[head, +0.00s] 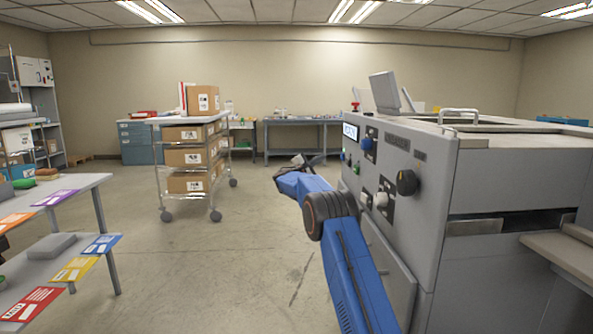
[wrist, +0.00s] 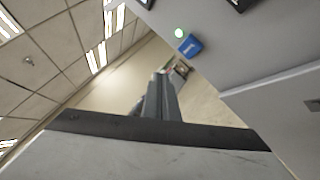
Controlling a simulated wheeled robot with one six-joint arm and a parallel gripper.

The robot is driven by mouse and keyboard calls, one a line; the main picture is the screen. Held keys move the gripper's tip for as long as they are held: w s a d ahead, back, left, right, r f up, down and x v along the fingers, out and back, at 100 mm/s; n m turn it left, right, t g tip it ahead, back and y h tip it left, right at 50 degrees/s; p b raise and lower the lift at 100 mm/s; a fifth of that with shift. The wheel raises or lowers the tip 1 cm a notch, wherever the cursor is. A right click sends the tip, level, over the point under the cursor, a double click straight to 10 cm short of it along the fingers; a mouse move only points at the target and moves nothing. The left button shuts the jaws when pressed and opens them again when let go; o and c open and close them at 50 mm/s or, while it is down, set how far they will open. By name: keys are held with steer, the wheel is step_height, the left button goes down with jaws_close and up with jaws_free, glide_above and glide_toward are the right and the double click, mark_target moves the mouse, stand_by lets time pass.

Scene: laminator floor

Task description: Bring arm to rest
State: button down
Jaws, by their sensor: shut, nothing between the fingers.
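My blue arm (head: 350,262) reaches forward from the lower middle of the head view, along the left side of the grey laminator (head: 475,185). My gripper (head: 299,160) is at its far end, small and dark, in the air left of the machine's control panel. In the wrist view my gripper (wrist: 161,80) points away from the camera, its fingers together with nothing held. The panel carries a black knob (head: 406,182), a blue knob (head: 366,144) and a small display (head: 350,131). A blue control (wrist: 190,46) and a lit green button (wrist: 179,33) show near the fingers in the wrist view.
A wheeled cart (head: 158,150) with cardboard boxes (head: 187,157) stands left of centre. A table (head: 85,184) with coloured cards is at the left. A workbench (head: 305,122) stands along the back wall. The floor between cart and laminator is clear.

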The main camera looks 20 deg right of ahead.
steer(key=s+a+r+m+g+y, duration=0.1)
steer(key=s+a+m+y, duration=0.15)
steer(key=s, duration=1.05)
steer(key=s+a+r+m+g+y, duration=0.2)
steer(key=s+y, duration=0.1)
steer(key=s, duration=1)
steer(key=s+a+r+m+g+y, duration=0.1)
steer(key=s+a+m+y, duration=0.15)
steer(key=s, duration=1.05)
steer(key=s+a+f+m+y, duration=0.1)
steer(key=s+a+f+y, duration=0.2)
steer(key=s+a+f, duration=0.4)
steer(key=s+a+f+m+y, duration=0.2)
steer(key=s+a+f, duration=0.5)
steer(key=s, duration=1.6)
steer(key=s+a+f+m+y, duration=0.2)
steer(key=s+a+f+y, duration=0.3)
steer(key=s, duration=1)
step_height(320, 180, down, 3)
steer(key=shift+a+g, duration=0.4)
steer(key=shift+a, duration=0.65)
